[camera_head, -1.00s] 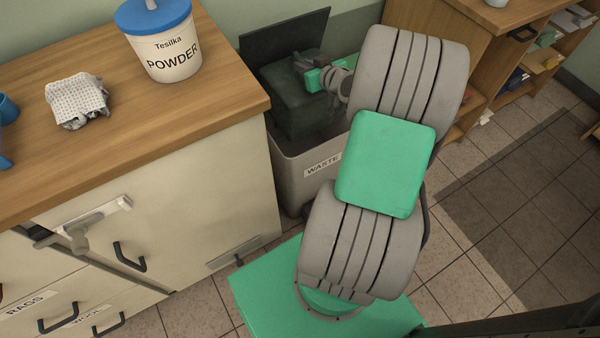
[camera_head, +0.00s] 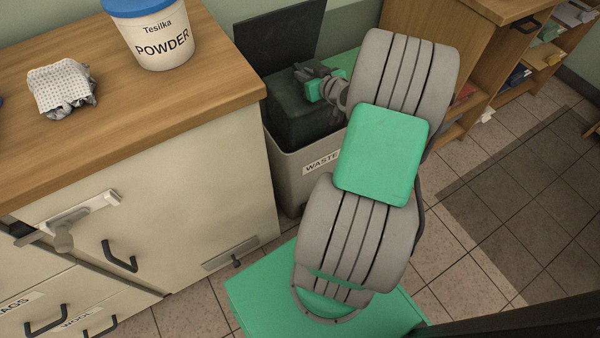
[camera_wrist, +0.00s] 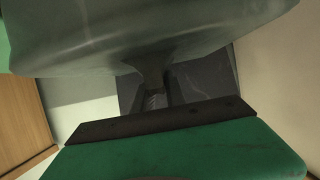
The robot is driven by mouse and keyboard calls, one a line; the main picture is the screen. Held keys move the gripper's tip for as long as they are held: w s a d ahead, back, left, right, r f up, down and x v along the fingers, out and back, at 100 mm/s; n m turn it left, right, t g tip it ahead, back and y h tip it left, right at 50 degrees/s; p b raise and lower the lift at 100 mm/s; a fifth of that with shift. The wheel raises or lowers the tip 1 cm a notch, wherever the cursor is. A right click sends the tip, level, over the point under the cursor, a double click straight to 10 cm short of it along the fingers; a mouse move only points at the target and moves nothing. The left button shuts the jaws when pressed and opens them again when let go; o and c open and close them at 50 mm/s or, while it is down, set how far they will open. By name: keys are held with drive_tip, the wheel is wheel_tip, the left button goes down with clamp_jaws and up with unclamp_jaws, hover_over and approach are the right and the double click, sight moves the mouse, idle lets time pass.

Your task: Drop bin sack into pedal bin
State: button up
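The dark, translucent bin sack (camera_head: 295,118) hangs at the mouth of the pedal bin (camera_head: 289,170), its lower part hidden behind the bin's front rim. The bin is light grey, labelled WASTE, and its dark lid (camera_head: 275,45) stands open behind. My gripper (camera_head: 303,75) is at the sack's top, over the bin. In the wrist view the sack (camera_wrist: 150,38) fills the upper part and narrows to a gathered neck between my dark fingers, where my gripper (camera_wrist: 157,90) appears shut on it.
A wooden-topped cabinet (camera_head: 160,190) stands close on the bin's left, with a powder tub (camera_head: 155,40) and a crumpled cloth (camera_head: 62,88) on top. Wooden shelving (camera_head: 490,60) is at the back right. The tiled floor (camera_head: 480,210) on the right is clear.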

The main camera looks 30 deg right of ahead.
drive_tip(key=o, duration=0.5)
drive_tip(key=shift+s+a+f, duration=0.1)
drive_tip(key=shift+f, duration=0.1)
drive_tip(key=p+v, duration=0.1)
drive_tip(key=v, duration=0.6)
drive_tip(key=shift+s+r+p, duration=0.25)
drive_tip(key=shift+r+p, duration=0.1)
drive_tip(key=shift+p, duration=0.05)
